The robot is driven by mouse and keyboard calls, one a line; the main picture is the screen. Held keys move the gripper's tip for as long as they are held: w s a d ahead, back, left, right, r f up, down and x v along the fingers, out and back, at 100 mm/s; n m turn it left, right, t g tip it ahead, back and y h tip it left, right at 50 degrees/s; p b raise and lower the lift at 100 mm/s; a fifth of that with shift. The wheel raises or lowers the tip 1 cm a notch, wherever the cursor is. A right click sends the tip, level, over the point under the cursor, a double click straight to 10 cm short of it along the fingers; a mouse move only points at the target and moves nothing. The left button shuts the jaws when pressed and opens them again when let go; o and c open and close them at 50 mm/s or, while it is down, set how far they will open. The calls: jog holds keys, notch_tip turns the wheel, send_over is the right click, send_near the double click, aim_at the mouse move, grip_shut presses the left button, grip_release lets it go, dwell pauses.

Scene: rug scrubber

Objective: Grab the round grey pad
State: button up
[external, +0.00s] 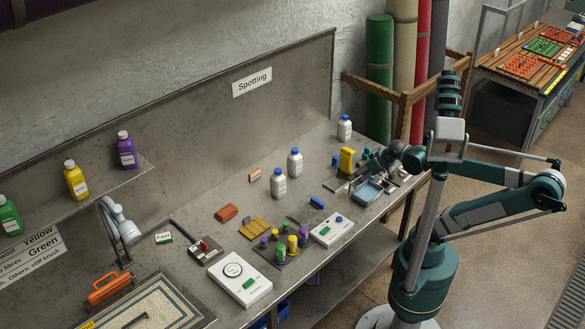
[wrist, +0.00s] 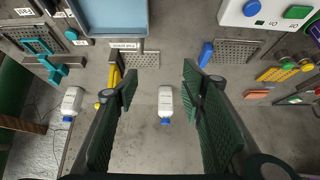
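I cannot pick out a round grey pad for certain in either view; the small items around the blue-grey tray (external: 369,193) are too small or partly hidden. My gripper (wrist: 160,88) is open, its two dark green fingers wide apart with nothing held between them. In the external view my gripper (external: 380,158) is over the right end of the bench, just behind the tray. The tray also shows at the top of the wrist view (wrist: 108,18).
A white bottle (wrist: 165,100) shows between my fingers in the wrist view, another (wrist: 71,102) to the left. A yellow block (external: 346,160) stands near my gripper. A teal tool (wrist: 45,60), a blue brush (wrist: 205,55) and a white control box (external: 332,231) are nearby.

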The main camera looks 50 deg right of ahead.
jog(key=shift+d, duration=0.1)
jog(key=shift+c, duration=0.2)
dwell(0.5)
jog(key=w+d+m+g+h+p, duration=0.2)
jog(key=w+d+m, duration=0.3)
jog(key=d, duration=0.6)
jog(key=w+d+m+g+h+p, duration=0.1)
jog(key=w+d+m+g+p, duration=0.3)
jog(key=d, duration=0.6)
jog(key=d+f+m+p, duration=0.1)
jog(key=d+f+m, duration=0.1)
jog(key=d, duration=0.6)
jog(key=d+f+m+g+h, duration=0.1)
jog(key=d+f+m, duration=0.2)
jog(key=d+m, duration=0.2)
jog(key=d+f+m+p, duration=0.1)
jog(key=d+f+m, duration=0.1)
jog(key=d, duration=0.8)
jog(key=shift+d+f+m+g+h+p, duration=0.3)
jog(key=shift+d+f+m, duration=0.1)
jog(key=shift+m, duration=0.5)
jog(key=shift+s, duration=0.1)
jog(key=shift+x, duration=1.25)
